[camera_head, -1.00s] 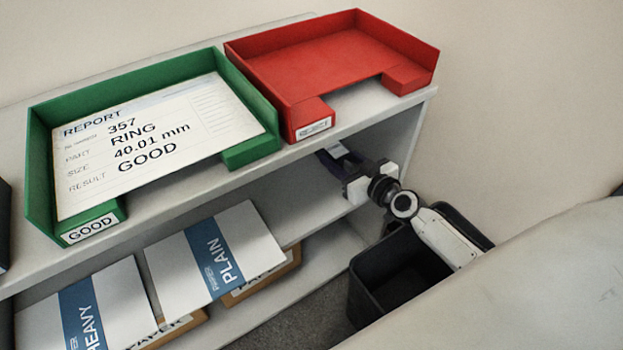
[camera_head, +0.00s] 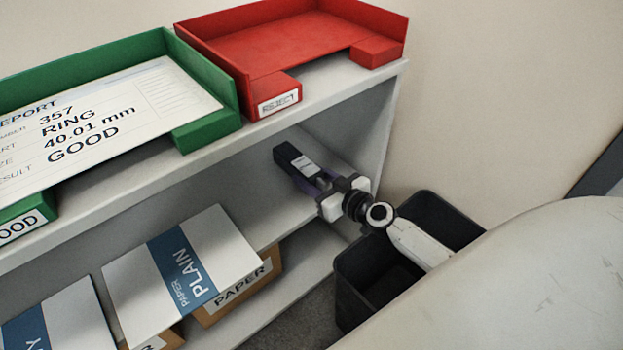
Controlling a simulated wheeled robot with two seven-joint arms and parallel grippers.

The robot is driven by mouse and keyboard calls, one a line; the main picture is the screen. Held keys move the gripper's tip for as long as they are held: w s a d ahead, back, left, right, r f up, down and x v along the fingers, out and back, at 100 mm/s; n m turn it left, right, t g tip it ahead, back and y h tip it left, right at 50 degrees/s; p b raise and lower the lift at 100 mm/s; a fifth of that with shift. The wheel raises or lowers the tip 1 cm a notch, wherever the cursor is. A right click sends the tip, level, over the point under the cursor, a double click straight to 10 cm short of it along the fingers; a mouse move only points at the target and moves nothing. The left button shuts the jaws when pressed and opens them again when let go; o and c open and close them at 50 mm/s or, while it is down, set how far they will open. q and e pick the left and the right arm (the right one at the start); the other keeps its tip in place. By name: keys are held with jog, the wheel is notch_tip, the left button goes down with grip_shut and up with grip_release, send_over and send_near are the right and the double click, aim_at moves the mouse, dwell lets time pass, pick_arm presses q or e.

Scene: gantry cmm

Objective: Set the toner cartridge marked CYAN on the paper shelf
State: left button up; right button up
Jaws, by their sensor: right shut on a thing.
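A dark block-shaped cartridge (camera_head: 288,157) with a pale label shows in the head view, inside the shelf unit below the top board. The label is too small to read, so I cannot tell whether it says CYAN. My right gripper (camera_head: 309,180) is shut on the near end of the cartridge, reaching in from the right. The cartridge lies over the right part of the middle shelf (camera_head: 240,207); I cannot tell whether it touches it. My left gripper is out of view.
A green tray marked GOOD (camera_head: 208,131) holding a report sheet and a red tray marked REJECT (camera_head: 270,60) stand on the top board (camera_head: 330,97). A black bin (camera_head: 350,290) stands right of the shelf, under my right arm. The middle shelf looks clear around the cartridge.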

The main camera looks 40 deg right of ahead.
jog(key=shift+f, duration=0.1)
jog(key=o, duration=1.4)
